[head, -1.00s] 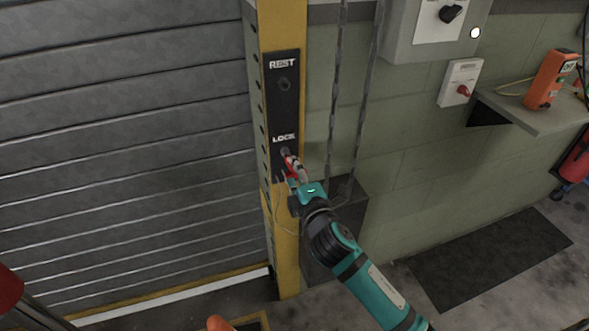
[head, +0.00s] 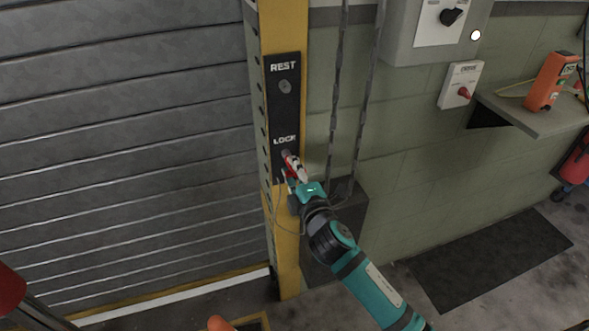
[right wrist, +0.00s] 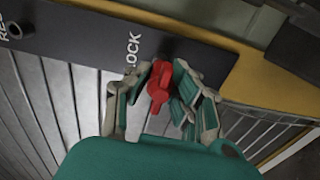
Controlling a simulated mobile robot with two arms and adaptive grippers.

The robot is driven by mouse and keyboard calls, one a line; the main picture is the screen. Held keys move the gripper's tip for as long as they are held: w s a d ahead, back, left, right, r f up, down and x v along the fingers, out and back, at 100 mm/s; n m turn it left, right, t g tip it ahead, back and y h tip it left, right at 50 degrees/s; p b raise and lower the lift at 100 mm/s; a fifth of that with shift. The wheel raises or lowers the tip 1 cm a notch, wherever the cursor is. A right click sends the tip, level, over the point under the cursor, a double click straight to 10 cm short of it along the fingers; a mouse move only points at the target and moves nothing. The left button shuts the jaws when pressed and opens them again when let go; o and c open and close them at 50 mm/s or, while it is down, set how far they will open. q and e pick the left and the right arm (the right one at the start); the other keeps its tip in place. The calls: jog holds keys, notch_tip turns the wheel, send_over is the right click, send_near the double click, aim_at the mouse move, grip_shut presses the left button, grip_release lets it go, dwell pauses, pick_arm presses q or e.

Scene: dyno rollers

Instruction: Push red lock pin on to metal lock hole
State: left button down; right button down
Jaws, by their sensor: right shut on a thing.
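The red lock pin (head: 290,165) is held at the lower part of the black panel, just below the word LOCK. My right gripper (head: 294,174) is shut on it. In the right wrist view the red pin (right wrist: 159,84) sits between the two fingers, its far end close to the panel. The metal lock hole (head: 287,152) is mostly hidden by the pin and fingers, so I cannot tell how far the pin is in. The REST hole (head: 285,87) higher on the panel shows no red pin. My left gripper is not in view.
The black panel (head: 286,115) is on a yellow post (head: 289,258) beside a grey shutter (head: 130,140). Chains hang to the right. A shelf (head: 545,115) bears an orange handset (head: 551,82). A dark mat (head: 490,255) lies on the floor.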

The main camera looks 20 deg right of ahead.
jog(key=shift+w, duration=0.35)
jog(key=c, duration=1.1)
grip_release()
jog(key=shift+s, duration=0.1)
